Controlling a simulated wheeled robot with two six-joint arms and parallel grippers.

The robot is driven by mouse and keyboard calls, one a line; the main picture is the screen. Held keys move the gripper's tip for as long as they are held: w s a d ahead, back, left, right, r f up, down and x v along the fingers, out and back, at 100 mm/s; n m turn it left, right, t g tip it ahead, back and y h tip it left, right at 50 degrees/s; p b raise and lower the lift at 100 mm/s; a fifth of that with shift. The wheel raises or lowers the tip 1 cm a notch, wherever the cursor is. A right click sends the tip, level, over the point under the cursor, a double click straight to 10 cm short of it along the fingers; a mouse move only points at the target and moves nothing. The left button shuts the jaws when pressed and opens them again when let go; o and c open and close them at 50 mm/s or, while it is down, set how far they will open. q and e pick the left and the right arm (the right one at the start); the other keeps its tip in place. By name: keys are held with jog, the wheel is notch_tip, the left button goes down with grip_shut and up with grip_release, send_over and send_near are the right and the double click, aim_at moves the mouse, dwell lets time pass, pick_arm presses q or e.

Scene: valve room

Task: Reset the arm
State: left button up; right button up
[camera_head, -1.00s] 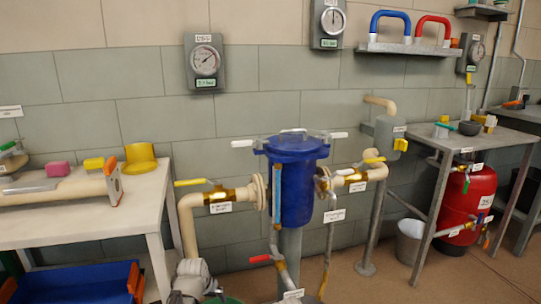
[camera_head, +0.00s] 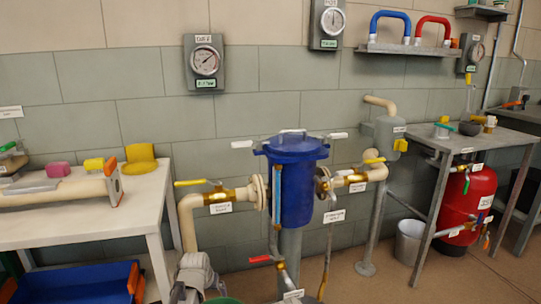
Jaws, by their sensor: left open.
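My left gripper (camera_head: 195,287) shows at the bottom edge, left of centre, as a grey-white wrist with its jaws low in the picture. It is open, and I see nothing held between its jaws. It is in front of the beige pipe and left of the red-handled drain valve (camera_head: 262,259). The blue filter vessel (camera_head: 297,190) stands upright to its right, with its lid on. My right gripper is not in view.
A white table (camera_head: 80,222) with a beige pipe piece (camera_head: 60,190) and a yellow part (camera_head: 140,158) stands left. A blue tray (camera_head: 75,285) is below it. Yellow-handled valves (camera_head: 220,194) flank the vessel. A grey bucket (camera_head: 409,241) and red tank (camera_head: 468,205) stand right.

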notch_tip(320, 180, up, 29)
jog(key=p, duration=2.7)
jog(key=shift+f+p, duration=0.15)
jog(key=shift+p, duration=0.2)
